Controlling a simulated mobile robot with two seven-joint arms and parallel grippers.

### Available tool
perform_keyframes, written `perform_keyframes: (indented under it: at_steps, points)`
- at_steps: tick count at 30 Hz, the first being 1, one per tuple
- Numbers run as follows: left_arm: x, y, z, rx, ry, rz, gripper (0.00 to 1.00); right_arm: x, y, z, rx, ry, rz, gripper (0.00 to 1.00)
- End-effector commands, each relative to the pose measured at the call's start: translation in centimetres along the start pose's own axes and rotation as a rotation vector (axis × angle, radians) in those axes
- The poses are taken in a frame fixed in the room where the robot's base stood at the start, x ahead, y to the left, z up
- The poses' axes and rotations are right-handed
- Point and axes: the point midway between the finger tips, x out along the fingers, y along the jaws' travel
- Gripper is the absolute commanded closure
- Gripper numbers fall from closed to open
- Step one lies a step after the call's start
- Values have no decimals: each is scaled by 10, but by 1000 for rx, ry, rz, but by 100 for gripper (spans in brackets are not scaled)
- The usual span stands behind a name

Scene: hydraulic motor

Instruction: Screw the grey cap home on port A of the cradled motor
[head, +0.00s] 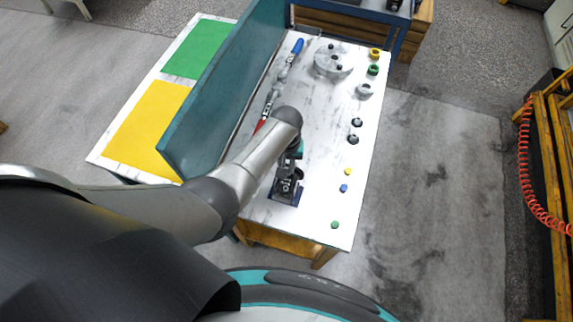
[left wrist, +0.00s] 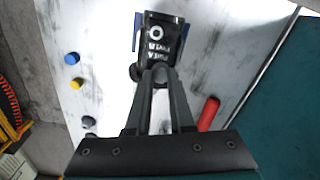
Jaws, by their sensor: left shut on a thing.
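The motor (head: 286,187) sits in its blue cradle (head: 274,195) near the table's near end. In the left wrist view the dark motor (left wrist: 155,48) shows a pale round ring and white lettering on its face. My left gripper (left wrist: 160,72) is shut, its fingertips close together at the motor's edge. A small grey piece, apparently the grey cap (left wrist: 160,66), is between the fingertips and mostly hidden by them. I cannot tell whether it touches the port. My right gripper is not in view.
Yellow (head: 348,171), blue (head: 343,188) and green (head: 335,225) small caps lie along the table's right side. Two black knobs (head: 352,140) and a grey flanged part (head: 333,61) lie beyond. A teal panel (head: 222,90) stands left, beside a red-handled tool (head: 259,126).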

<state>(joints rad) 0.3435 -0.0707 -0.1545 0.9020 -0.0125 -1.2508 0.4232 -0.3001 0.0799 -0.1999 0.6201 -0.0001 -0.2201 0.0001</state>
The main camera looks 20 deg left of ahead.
Motion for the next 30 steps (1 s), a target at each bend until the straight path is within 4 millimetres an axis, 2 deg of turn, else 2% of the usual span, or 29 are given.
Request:
perform_keyframes:
  at_steps: [12, 22, 30]
  points:
    - [1, -2, 1, 62, -2, -3, 100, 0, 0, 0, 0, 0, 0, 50]
    - [2, -2, 1, 397, -2, -4, 100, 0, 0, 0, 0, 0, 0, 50]
    - [2, -1, 1, 450, -3, -3, 100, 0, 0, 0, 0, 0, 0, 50]
